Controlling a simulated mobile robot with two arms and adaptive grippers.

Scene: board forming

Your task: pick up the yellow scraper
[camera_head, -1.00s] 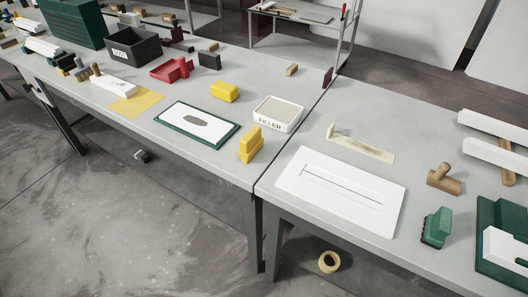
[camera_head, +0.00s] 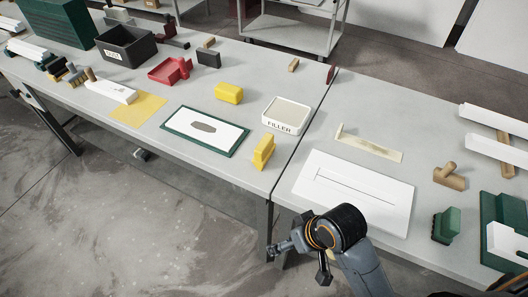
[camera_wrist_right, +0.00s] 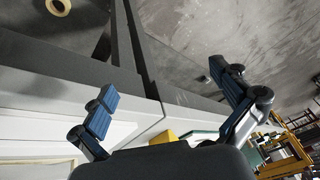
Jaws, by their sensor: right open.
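The yellow scraper (camera_head: 263,151) stands on the grey table near its front edge, just left of the gap between two tables. My right gripper (camera_head: 298,264) is below it in the head view, in front of the table edge and apart from it. In the right wrist view the two fingers (camera_wrist_right: 165,84) are spread wide with nothing between them. A yellow piece (camera_wrist_right: 163,137), partly hidden behind the gripper body, shows at the bottom there; it looks like the scraper. My left gripper is not in view.
Near the scraper are a white filler tub (camera_head: 285,115), a green-edged white board (camera_head: 206,150) and a yellow block (camera_head: 229,93). A slotted white panel (camera_head: 350,215) lies on the right table (camera_head: 295,205). The front edges of both tables are close to my right gripper.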

